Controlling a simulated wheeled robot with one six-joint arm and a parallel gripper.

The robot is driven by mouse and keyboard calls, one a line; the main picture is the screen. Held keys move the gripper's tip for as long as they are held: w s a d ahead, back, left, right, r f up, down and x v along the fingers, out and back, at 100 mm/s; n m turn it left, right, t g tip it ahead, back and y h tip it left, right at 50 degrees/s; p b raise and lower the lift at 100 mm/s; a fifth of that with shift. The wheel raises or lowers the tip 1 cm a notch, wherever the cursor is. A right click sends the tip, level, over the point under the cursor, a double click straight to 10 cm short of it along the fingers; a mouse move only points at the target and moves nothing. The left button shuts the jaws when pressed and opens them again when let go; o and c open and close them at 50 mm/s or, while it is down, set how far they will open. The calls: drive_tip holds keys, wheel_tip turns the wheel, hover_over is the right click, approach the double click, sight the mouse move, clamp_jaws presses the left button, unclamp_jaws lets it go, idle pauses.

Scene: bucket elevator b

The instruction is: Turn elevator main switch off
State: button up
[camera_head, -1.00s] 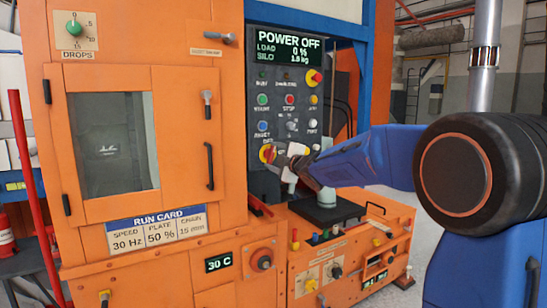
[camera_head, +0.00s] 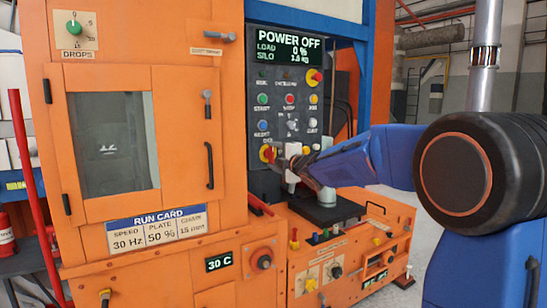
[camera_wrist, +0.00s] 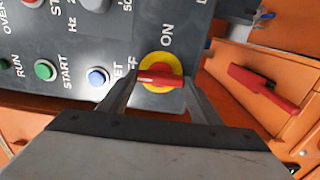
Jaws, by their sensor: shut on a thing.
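The main switch is a yellow disc with a red handle, low on the grey control panel. In the wrist view its red handle (camera_wrist: 160,78) lies level across the yellow disc (camera_wrist: 160,60), in line with the partly hidden OFF label. The ON label (camera_wrist: 167,33) is above the disc. My gripper (camera_wrist: 160,88) is shut on the red handle, one finger at each end. In the head view my gripper (camera_head: 282,158) is at the switch (camera_head: 267,153) and partly covers it. The panel display (camera_head: 289,46) reads POWER OFF, load 0 %.
Round buttons, including green START (camera_wrist: 45,69) and a blue one (camera_wrist: 97,76), sit near the switch. A red lever (camera_wrist: 263,88) sticks out from the orange housing. A lower orange control box (camera_head: 345,255) stands below my arm. A red-and-yellow knob (camera_head: 315,77) is higher up.

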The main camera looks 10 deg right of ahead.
drive_tip(key=shift+f, duration=0.1)
drive_tip(key=o, duration=1.1)
drive_tip(key=shift+s, duration=0.1)
drive_tip(key=v, duration=1.7)
drive_tip(key=shift+s, duration=0.15)
drive_tip(key=shift+d, duration=0.1)
